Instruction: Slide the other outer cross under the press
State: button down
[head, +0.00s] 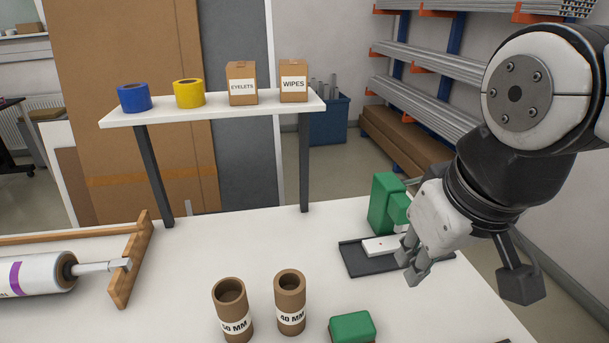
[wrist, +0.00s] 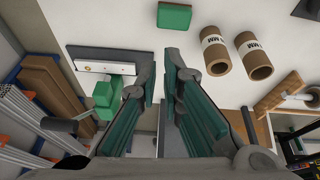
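The green press (head: 384,203) stands on a dark base plate (head: 362,263) at the right of the table. A white strip (head: 378,246) lies on the plate in front of the press, its right part hidden by my gripper. In the wrist view the strip (wrist: 107,67) is whole, with small marks along it, too small to read as crosses. The press (wrist: 104,98) shows just below it there. My gripper (head: 412,267) is above the plate's near side, beside the strip. In the wrist view my gripper (wrist: 161,60) has its fingers apart with nothing between them.
Two cardboard tubes (head: 232,310) (head: 290,302) and a green block (head: 352,327) stand at the front. A shelf (head: 215,110) with tape rolls and boxes spans the back. A roll on a wooden stand (head: 130,260) is at left. The table between is clear.

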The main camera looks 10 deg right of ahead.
jog(key=w+n+g+h+p, duration=0.15)
jog(key=w+n+p, duration=0.25)
jog(key=w+n, duration=0.9)
jog(key=w+f+g+p, duration=0.2)
jog(key=w+f, duration=0.5)
jog(key=w, duration=0.5)
jog(key=n+h+p, duration=0.1)
jog(key=n+p, duration=0.3)
jog(key=n, duration=0.1)
send_near(354, 249)
jog(key=a+f, duration=0.1)
jog(key=f, duration=0.2)
jog(key=a+f, duration=0.1)
jog(key=f, duration=0.1)
jog(key=shift+s+a+f, duration=0.15)
jog(key=shift+a+f, duration=0.05)
jog(key=shift+a, duration=0.15)
jog(key=d, duration=0.3)
jog(key=shift+w+f+p, duration=0.2)
jog(key=shift+f+p, duration=0.1)
jog(key=shift+w+d+f, duration=0.1)
jog(key=shift+d, duration=0.45)
